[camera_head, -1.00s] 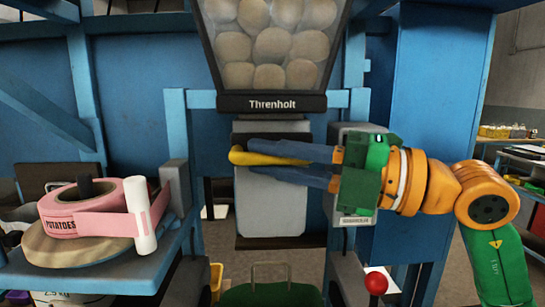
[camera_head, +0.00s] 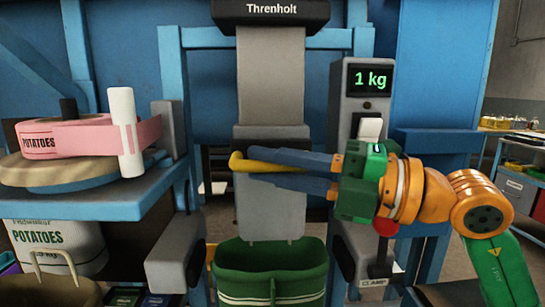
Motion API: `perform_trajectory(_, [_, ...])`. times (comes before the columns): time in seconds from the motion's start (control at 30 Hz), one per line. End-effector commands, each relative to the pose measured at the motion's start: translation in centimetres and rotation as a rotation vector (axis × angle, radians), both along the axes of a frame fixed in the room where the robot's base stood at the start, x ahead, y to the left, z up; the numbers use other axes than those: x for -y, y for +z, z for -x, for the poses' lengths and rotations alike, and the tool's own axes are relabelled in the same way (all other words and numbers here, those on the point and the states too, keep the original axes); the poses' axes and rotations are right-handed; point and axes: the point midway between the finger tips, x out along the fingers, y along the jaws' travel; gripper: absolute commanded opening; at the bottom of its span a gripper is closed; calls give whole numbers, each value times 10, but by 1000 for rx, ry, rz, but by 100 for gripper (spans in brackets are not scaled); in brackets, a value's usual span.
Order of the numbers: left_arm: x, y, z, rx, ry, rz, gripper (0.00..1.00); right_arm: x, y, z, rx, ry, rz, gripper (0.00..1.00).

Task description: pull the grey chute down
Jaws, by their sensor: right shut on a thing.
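The grey chute (camera_head: 272,212) hangs below the black "Threnholt" spout (camera_head: 268,12), with a longer grey upper panel (camera_head: 270,75) showing above its lower part. A yellow handle (camera_head: 262,166) crosses the chute's front. My right gripper (camera_head: 287,170) comes in from the right and is shut on the yellow handle, its blue fingers lying along it. The chute's lower edge is close to the rim of a green open-topped container (camera_head: 270,285); I cannot tell whether it is inside. My left gripper is not in view.
A scale display (camera_head: 369,79) reading "1 kg" stands right of the chute, with a red knob (camera_head: 386,227) and a "CLAMP" lever below. On the left, a blue shelf (camera_head: 110,206) holds a pink "POTATOES" roll (camera_head: 75,138). A grey block (camera_head: 177,255) stands left of the container.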

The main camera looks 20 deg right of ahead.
Motion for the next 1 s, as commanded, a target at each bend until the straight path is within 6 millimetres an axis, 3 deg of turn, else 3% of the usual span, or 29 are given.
perform_trajectory(0.03, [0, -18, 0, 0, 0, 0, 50, 0, -20, 0, -3, -1, 2, 0])
perform_trajectory(0.2, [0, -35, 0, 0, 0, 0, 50, 0, -40, 0, -3, 1, 0, 0])
perform_trajectory(0.73, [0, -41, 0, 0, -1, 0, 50, -1, -50, 0, -11, 3, 8, 0])
perform_trajectory(0.77, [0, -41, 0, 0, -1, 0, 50, -1, -51, 0, -11, 3, 8, 25])
perform_trajectory(0.83, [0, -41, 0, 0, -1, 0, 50, -1, -50, 0, -10, 3, 7, 44])
perform_trajectory(0.87, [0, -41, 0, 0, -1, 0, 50, -1, -50, 0, -10, 3, 6, 50])
perform_trajectory(1.0, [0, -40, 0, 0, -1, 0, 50, -1, -49, 0, -6, 2, 3, 50])
